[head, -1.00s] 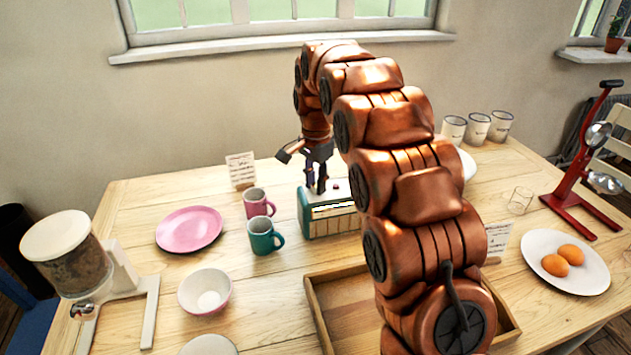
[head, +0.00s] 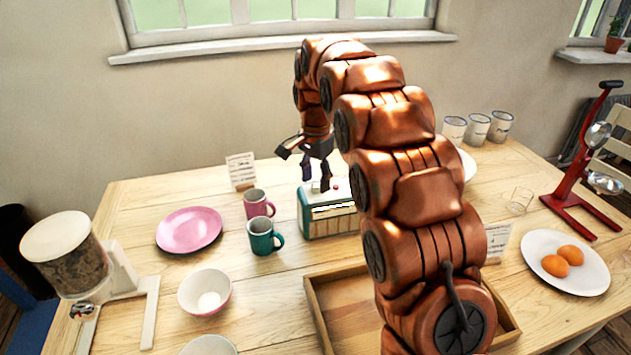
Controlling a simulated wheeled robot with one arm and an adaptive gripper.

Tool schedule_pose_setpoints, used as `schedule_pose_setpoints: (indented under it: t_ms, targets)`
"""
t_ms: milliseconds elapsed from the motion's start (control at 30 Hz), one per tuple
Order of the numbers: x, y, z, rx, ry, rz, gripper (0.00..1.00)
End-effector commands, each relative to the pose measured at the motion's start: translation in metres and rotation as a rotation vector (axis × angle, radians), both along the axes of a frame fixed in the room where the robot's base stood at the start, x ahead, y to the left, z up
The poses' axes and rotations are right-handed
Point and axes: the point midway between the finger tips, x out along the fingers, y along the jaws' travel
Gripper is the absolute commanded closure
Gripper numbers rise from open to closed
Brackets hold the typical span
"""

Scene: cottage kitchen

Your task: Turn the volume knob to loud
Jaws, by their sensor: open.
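A small radio (head: 328,222) with a teal body, a cream top and a slatted front stands near the middle of the table. A light dial strip runs along its upper front. A red spot and a small pale part show on its top; I cannot tell which part is the volume knob. My gripper (head: 316,186) points down just over the left part of the radio's top, its dark fingers apart. Whether a fingertip touches anything is too small to tell. My arm hides the radio's right end.
A pink mug (head: 257,204) and a teal mug (head: 262,238) stand close left of the radio. A wooden tray (head: 318,305) is in front. Eggs on a white plate (head: 540,240) are at right.

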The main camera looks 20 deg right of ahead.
Motion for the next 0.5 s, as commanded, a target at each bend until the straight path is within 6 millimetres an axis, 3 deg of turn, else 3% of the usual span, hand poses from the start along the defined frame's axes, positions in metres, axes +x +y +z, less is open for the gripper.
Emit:
schedule_pose_setpoints:
  t_ms: [500]
  targets:
    - [0.0,0.0,0.057,0.0,0.0,0.0,0.47]
